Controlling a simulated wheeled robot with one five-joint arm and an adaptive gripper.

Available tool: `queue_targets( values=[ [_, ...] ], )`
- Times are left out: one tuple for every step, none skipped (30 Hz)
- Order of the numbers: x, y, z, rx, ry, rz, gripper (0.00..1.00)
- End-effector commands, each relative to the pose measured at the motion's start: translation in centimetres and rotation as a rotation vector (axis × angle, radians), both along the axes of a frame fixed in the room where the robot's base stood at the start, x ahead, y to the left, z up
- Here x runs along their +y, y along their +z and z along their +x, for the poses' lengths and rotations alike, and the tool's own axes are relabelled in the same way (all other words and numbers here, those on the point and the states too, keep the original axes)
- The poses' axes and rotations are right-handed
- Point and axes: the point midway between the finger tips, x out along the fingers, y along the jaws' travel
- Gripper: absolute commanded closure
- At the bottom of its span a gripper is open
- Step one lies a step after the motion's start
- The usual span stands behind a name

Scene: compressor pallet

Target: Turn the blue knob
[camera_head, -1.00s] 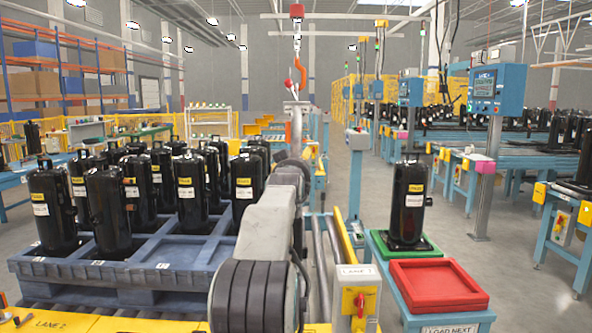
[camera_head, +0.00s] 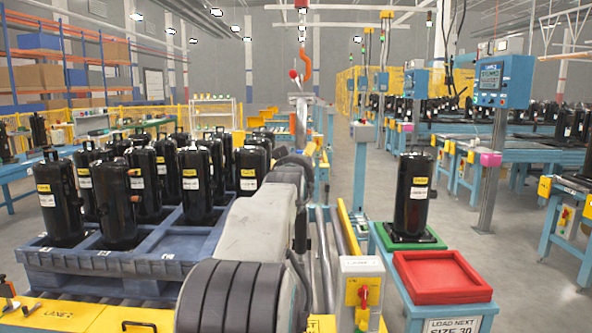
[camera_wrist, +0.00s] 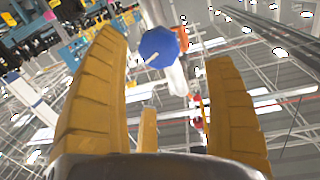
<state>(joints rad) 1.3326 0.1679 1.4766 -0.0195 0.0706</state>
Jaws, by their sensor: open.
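A blue, many-sided knob (camera_wrist: 159,47) with a white pointer mark shows in the wrist view. It lies beyond the fingertips, between the two fingers and nearer the left one. The knob appears apart from both fingers. In the head view my arm covers the middle, and I cannot make out the gripper or the blue knob there.
A blue pallet (camera_head: 100,262) of black compressors stands at left. A yellow-and-grey box with a red switch (camera_head: 362,293) stands right of my arm. Further right are a red tray (camera_head: 442,276) and a compressor (camera_head: 412,195) on a green tray.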

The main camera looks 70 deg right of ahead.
Motion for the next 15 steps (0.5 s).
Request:
queue_targets(
  values=[
    [0.8,0.1,-0.2,0.000,0.000,-0.001,0.23],
    [1.2,0.2,-0.3,0.000,0.000,-0.002,0.23],
    [1.7,0.2,-0.4,0.000,0.000,-0.001,0.23],
    [2.1,0.2,-0.5,0.000,0.000,-0.002,0.23],
    [2.4,0.2,-0.6,0.000,0.000,-0.002,0.23],
    [2.8,0.2,-0.7,0.000,0.000,-0.002,0.23],
    [3.0,0.3,-0.7,0.000,0.000,-0.002,0.23],
    [3.3,0.3,-0.8,0.000,0.000,-0.002,0.23],
    [3.6,0.3,-0.8,0.000,0.000,-0.001,0.23],
    [3.7,0.3,-0.9,0.000,0.000,-0.002,0.23],
    [3.9,0.3,-0.9,0.000,0.000,-0.001,0.23],
    [4.1,0.3,-1.0,0.000,0.000,-0.001,0.23],
    [4.2,0.3,-1.0,0.000,0.000,-0.001,0.23],
    [4.3,0.3,-1.0,0.000,0.000,-0.001,0.23],
    [4.4,0.3,-1.1,0.000,0.000,-0.001,0.23]
  ],
)
